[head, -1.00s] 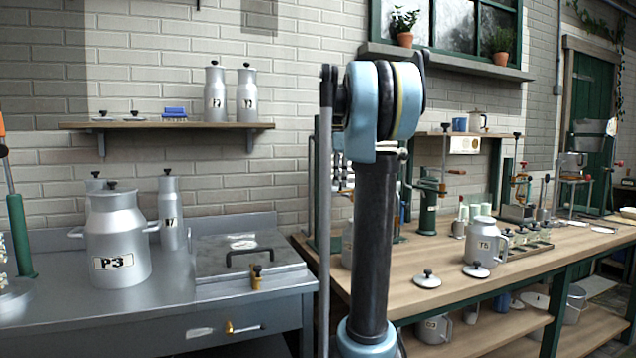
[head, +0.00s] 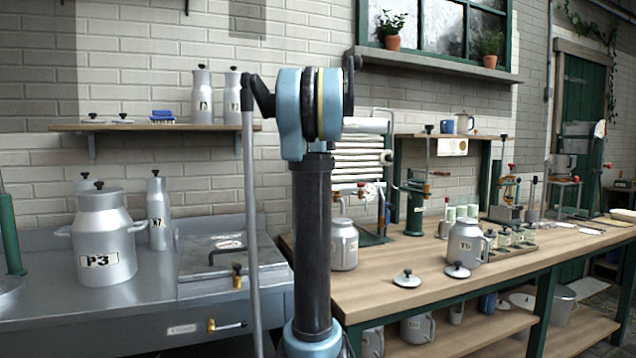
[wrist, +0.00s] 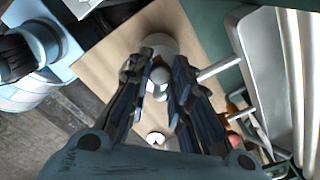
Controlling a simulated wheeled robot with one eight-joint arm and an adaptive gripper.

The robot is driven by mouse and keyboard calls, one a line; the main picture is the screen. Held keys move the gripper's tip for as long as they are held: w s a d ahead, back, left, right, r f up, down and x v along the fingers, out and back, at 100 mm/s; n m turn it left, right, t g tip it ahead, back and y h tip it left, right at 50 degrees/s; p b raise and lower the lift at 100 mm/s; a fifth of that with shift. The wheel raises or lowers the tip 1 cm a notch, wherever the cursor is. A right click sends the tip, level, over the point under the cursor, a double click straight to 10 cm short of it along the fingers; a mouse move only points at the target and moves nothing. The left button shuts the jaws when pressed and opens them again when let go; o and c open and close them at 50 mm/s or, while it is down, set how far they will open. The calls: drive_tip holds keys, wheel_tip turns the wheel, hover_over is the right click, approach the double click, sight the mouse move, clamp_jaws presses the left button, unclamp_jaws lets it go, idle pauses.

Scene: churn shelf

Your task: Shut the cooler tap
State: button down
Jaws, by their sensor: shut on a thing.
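The cooler (head: 357,150), a stack of pale horizontal tubes, stands on the wooden bench, partly behind my arm. Red-handled fittings (head: 362,187) show at its lower edge. In the wrist view its pale tray (wrist: 250,75) is at the right, and a pale pipe (wrist: 220,67) runs from it towards my gripper (wrist: 160,75). My fingers are closed around a small grey round knob between their tips, apparently the cooler tap's; its turn is unclear. In the head view my gripper is hidden behind my arm. A grey can (head: 344,245) stands below the fittings.
The steel counter (head: 130,305) at left holds a large can marked P3 (head: 101,240).

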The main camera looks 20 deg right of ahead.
drive_tip(key=shift+w, duration=0.15)
drive_tip(key=c, duration=1.4)
unclamp_jaws()
wheel_tip(320, 180, up, 12)
drive_tip(key=shift+f, duration=0.1)
drive_tip(key=s+a+f+n+t, duration=0.1)
drive_tip(key=s+a+f+n, duration=0.6)
drive_tip(key=f, duration=0.3)
drive_tip(key=s+a+f+n, duration=0.6)
drive_tip(key=s+f+n, duration=0.15)
drive_tip(key=f, duration=0.35)
drive_tip(key=s+a+f+n, duration=0.2)
drive_tip(key=s+f+n, duration=0.2)
drive_tip(key=f, duration=0.5)
drive_tip(key=s+a+f+n, duration=0.2)
drive_tip(key=s+f+n, duration=0.2)
drive_tip(key=s+f, duration=0.3)
drive_tip(key=s+a+f+n+t, duration=0.1)
drive_tip(key=s+f+n, duration=0.3)
drive_tip(key=f, duration=0.7)
drive_tip(key=shift+s+a+f+n, duration=0.25)
drive_tip(key=shift+s+a, duration=0.5)
drive_tip(key=shift+s, duration=0.05)
